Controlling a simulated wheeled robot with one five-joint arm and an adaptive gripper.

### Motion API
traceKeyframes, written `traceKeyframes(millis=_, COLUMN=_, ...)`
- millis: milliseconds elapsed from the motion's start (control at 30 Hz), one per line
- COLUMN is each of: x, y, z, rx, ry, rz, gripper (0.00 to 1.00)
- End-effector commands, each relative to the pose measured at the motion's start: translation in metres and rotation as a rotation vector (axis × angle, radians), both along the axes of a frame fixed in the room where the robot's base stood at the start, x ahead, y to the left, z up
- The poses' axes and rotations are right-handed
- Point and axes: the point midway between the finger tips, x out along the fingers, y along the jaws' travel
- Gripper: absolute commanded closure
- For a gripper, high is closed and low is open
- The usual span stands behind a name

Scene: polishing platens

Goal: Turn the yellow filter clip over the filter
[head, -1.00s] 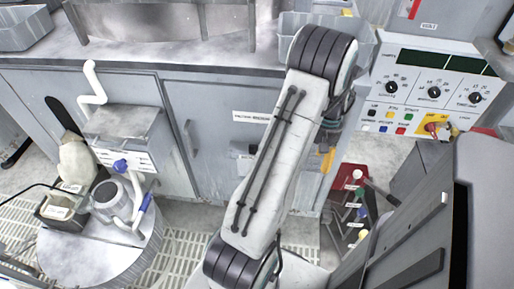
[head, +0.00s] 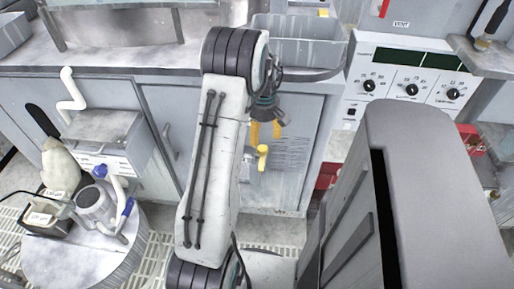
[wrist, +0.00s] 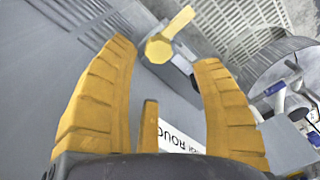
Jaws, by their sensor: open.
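The yellow clip (head: 262,156) is on the grey cabinet front, just below my gripper (head: 265,132) in the head view. In the wrist view the yellow clip (wrist: 165,46) has a faceted knob and a short arm pointing to the upper right, beside a grey fitting (wrist: 184,60). My gripper (wrist: 165,58) is open and empty, its yellow fingers spread to either side of the clip in that picture. The clip looks beyond the fingertips, with no contact visible. I cannot clearly make out the filter itself.
A louvred panel (head: 285,148) is right of the clip. A control panel (head: 412,85) with knobs stands at the right. A grey bin (head: 300,45) sits on the counter above. A round drum (head: 85,255) with a jug (head: 96,203) is at lower left.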

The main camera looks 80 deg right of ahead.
Motion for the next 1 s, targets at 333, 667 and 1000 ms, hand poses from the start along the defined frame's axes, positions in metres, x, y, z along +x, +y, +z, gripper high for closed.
traceKeyframes(millis=333, x=0.0, y=-0.002, z=0.0, rx=-0.006, ry=-0.001, rz=0.224, gripper=0.41)
traceKeyframes(millis=667, x=0.0, y=-0.002, z=0.0, rx=-0.01, ry=-0.002, rz=0.465, gripper=0.41)
traceKeyframes(millis=1000, x=0.0, y=-0.002, z=-0.023, rx=-0.006, ry=-0.003, rz=0.523, gripper=0.41)
